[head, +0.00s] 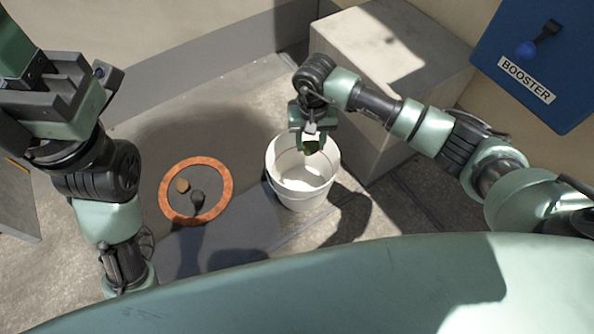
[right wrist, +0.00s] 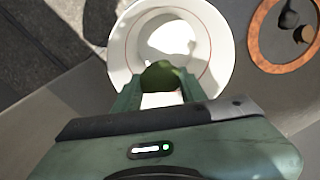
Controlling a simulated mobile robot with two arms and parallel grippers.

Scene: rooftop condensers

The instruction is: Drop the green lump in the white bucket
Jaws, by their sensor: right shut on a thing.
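The green lump (head: 311,147) is between the fingers of my right gripper (head: 313,143), which is shut on it. In the right wrist view the lump (right wrist: 161,75) shows dark green between the two fingertips. The white bucket (head: 300,192) stands upright on the ground, its open top below the right gripper. In the right wrist view the bucket (right wrist: 122,62) lies behind the lump, and the lump appears over its opening. My left gripper (head: 45,95) is at the upper left, far from the bucket; whether its jaws are open or shut is unclear.
An orange ring (head: 226,190) lies on the ground left of the bucket, with a brown lump (head: 182,185) and a dark grey lump (head: 198,197) inside it. A large pale block (head: 385,130) stands right behind the bucket. A blue box marked BOOSTER (head: 560,75) is at upper right.

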